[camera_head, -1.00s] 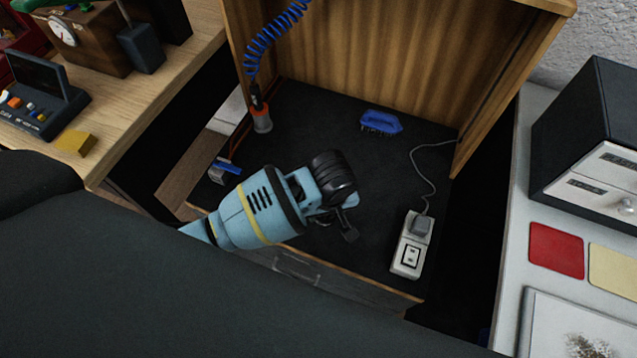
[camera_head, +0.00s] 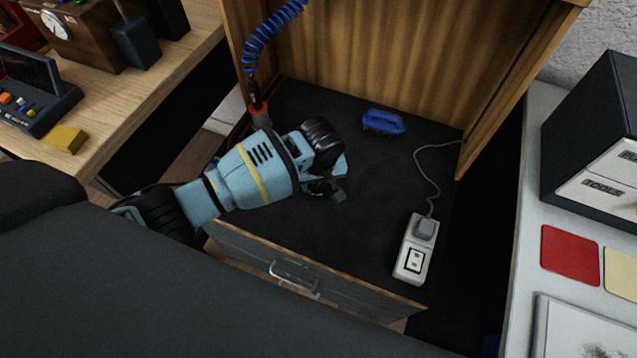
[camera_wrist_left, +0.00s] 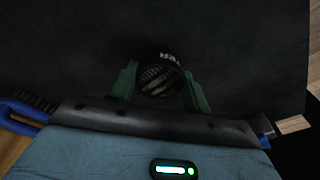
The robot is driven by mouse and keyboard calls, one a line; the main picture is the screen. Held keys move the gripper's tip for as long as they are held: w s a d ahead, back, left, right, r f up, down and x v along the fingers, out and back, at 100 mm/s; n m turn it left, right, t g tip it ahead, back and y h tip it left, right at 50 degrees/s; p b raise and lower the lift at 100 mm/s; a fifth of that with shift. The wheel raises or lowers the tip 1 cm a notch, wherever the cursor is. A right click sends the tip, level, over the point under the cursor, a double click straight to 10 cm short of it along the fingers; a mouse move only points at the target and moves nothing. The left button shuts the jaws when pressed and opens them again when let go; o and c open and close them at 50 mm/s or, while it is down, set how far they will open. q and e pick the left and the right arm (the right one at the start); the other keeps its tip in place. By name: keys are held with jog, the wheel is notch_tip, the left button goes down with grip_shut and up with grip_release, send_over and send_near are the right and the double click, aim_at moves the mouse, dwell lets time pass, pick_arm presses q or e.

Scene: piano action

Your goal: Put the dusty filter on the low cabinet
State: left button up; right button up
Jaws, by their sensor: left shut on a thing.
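The filter (camera_wrist_left: 160,80) is a small round dark piece with a ribbed face and partly readable pale lettering. In the left wrist view it sits between the green fingers of my left gripper (camera_wrist_left: 160,88), which is shut on it. In the head view my left gripper (camera_head: 335,190) is over the black top; the wrist hides most of the fingers, and I cannot make out the filter there. I cannot tell whether the filter touches the surface. The black top (camera_head: 345,245) has a drawer front below it; I cannot tell whether this is the low cabinet. My right gripper is not in view.
A blue brush (camera_head: 384,121) lies behind my gripper. A white socket block (camera_head: 410,260) with a grey cord lies to the right. An orange-collared tool (camera_head: 259,116) hangs on a blue coiled hose. A pale counter (camera_head: 515,300) stands right, a wooden bench (camera_head: 110,125) left.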

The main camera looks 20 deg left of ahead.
aim_at(320, 188)
pick_arm(q)
jog(key=shift+f, duration=0.45)
jog(key=o, duration=1)
jog(key=shift+f, duration=0.1)
jog(key=shift+c, duration=0.2)
notch_tip(320, 188, up, 12)
jog(key=s+p, duration=0.1)
jog(key=p, duration=0.2)
jog(key=shift+d+p, duration=0.3)
jog(key=shift+d, duration=0.15)
